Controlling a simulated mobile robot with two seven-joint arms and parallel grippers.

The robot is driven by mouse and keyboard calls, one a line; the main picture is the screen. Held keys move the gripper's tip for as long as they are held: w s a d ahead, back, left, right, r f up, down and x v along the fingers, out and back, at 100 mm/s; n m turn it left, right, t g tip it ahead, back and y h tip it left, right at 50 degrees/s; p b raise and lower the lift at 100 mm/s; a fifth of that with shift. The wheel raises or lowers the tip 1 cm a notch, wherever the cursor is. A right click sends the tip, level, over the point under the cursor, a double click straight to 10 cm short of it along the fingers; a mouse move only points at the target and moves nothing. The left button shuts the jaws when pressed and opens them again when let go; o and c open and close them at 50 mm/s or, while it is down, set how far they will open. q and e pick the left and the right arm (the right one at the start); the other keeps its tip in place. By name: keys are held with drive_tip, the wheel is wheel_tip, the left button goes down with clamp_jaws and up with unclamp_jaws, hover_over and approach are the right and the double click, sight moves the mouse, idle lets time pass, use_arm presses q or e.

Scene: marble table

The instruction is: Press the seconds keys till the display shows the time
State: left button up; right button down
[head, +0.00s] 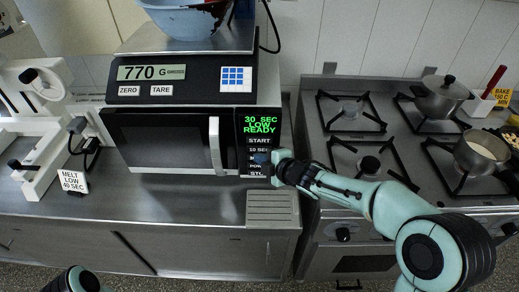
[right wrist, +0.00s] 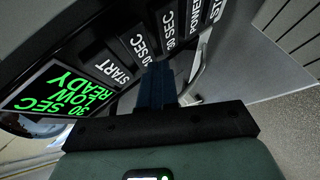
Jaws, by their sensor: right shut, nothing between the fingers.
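The microwave (head: 160,140) stands on the steel counter with its door closed. Its green display (head: 261,124) reads 30 SEC, LOW, READY; it also shows in the right wrist view (right wrist: 62,92). Below it are the keys START (head: 259,140), 10 SEC (head: 258,150) and others partly hidden by my gripper. In the right wrist view the 10 SEC key (right wrist: 140,48) and 30 SEC key (right wrist: 168,30) show. My right gripper (head: 264,158) is shut and empty, its tips by the seconds keys; contact cannot be told. A card (head: 73,180) reads MELT LOW 40 SEC.
A scale (head: 183,82) reading 770 G sits on the microwave, with a blue bowl (head: 180,22) on top. A stove (head: 400,120) with pots (head: 440,100) is at the right. A grey slotted block (head: 270,208) lies below the key panel. The counter before the microwave is clear.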

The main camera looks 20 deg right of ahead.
drive_tip(key=shift+w, duration=0.15)
idle(0.5)
drive_tip(key=shift+w+d+p, duration=0.15)
drive_tip(key=shift+w+p, duration=0.15)
drive_tip(key=shift+p, duration=0.05)
drive_tip(key=shift+w+d+p, duration=0.1)
drive_tip(key=shift+w+p, duration=0.2)
idle(0.5)
idle(0.4)
drive_tip(key=shift+s+a+b, duration=0.2)
drive_tip(key=shift+s+b, duration=0.5)
drive_tip(key=shift+s, duration=0.1)
